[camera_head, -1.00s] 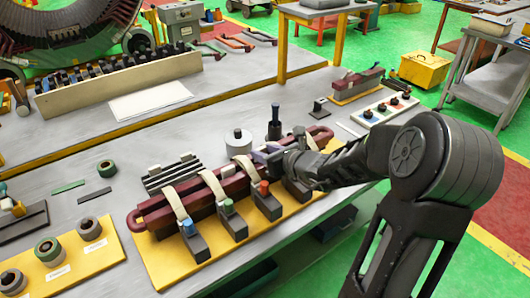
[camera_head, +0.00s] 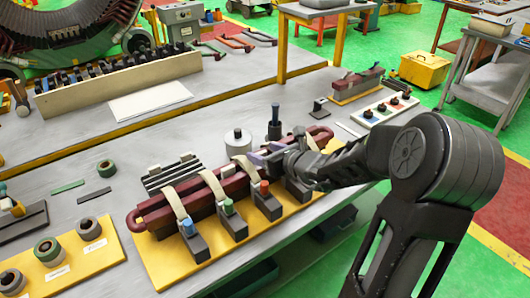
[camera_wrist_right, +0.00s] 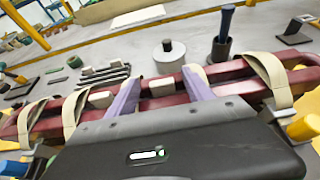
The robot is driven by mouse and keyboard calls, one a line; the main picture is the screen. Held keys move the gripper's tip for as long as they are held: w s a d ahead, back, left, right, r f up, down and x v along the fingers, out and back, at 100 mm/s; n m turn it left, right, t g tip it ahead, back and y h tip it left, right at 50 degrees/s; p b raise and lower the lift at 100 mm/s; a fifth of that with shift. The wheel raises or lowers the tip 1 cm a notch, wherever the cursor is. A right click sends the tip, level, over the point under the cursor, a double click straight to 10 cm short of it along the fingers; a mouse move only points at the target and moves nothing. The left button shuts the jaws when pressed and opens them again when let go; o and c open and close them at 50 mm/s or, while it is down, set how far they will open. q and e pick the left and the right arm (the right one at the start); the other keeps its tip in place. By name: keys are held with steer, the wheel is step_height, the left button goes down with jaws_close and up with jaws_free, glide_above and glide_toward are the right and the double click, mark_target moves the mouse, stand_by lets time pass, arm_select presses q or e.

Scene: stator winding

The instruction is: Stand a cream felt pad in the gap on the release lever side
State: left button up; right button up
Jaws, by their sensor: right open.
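A dark red coil (camera_head: 152,216) lies on a yellow board, bound by cream straps (camera_head: 213,187). My right gripper (camera_head: 268,153) is over the coil's far half, with two purple fingers open and apart. In the right wrist view a small cream pad (camera_wrist_right: 162,87) stands in the gap between the coil's bars, between the fingers (camera_wrist_right: 160,78). Whether either finger touches it I cannot tell. A second cream pad (camera_wrist_right: 102,99) stands in the gap farther left. More cream pads (camera_head: 186,156) lie on dark strips behind the coil. The left gripper is out of view.
Clamps with coloured knobs, including a blue one (camera_head: 188,227) and a red one (camera_head: 264,187), line the coil's near side. A grey cylinder (camera_head: 238,142) and a blue-handled tool in a dark cup (camera_head: 275,130) stand behind. Tape rolls (camera_head: 48,250) sit at front left.

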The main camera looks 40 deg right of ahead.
steer(key=v, duration=0.7)
steer(key=shift+s, duration=0.4)
steer(key=shift+r, duration=0.1)
stand_by(0.5)
